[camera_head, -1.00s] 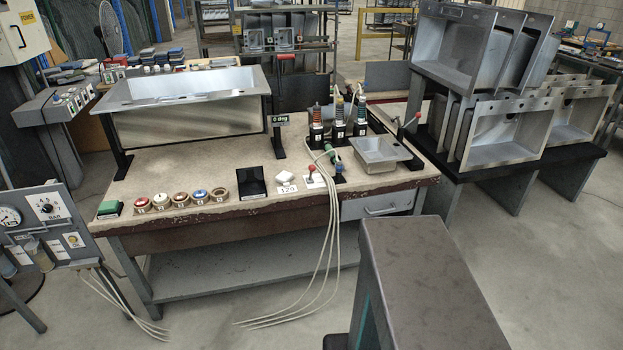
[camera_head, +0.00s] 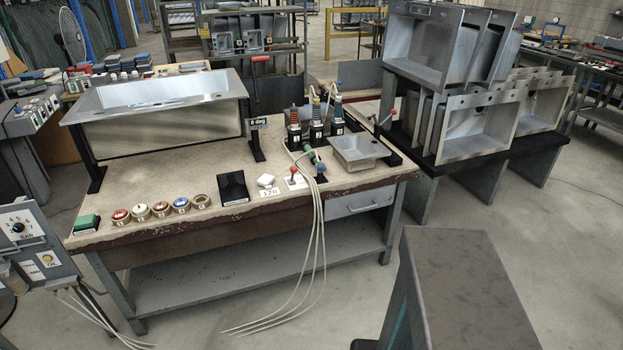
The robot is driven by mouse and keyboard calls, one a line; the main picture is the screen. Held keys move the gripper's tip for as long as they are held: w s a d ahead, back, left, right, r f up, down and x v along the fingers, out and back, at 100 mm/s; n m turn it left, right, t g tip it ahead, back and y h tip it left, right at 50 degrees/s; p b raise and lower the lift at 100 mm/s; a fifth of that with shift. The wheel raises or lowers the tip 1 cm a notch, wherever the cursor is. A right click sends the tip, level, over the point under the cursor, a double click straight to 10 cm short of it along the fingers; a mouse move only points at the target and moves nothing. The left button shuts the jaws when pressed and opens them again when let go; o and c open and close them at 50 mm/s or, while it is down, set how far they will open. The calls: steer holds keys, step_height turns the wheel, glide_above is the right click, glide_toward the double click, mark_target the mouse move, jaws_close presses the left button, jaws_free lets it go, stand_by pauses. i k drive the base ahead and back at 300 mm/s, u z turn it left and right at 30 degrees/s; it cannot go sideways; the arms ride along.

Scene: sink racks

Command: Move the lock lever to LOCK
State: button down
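Several levers show, and I cannot read a LOCK marking on any of them. A small red-knobbed lever (camera_head: 293,172) stands upright on a white plate near the bench's front edge. A second red-tipped lever (camera_head: 384,118) tilts at the bench's right end, behind the small metal basin. My gripper is not in view.
The bench (camera_head: 215,165) carries a large sink (camera_head: 160,92), several round buttons, a black wedge (camera_head: 233,187), numbered connectors with hanging cables, and a small basin (camera_head: 359,150). A sink rack (camera_head: 440,165) stands to the right. Floor in front is mostly clear.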

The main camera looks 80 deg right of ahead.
mark_target(293, 169)
steer(key=z, duration=1.1)
steer(key=i, duration=0.55)
steer(key=u, duration=0.1)
steer(key=k, duration=0.6)
steer(key=u, duration=0.05)
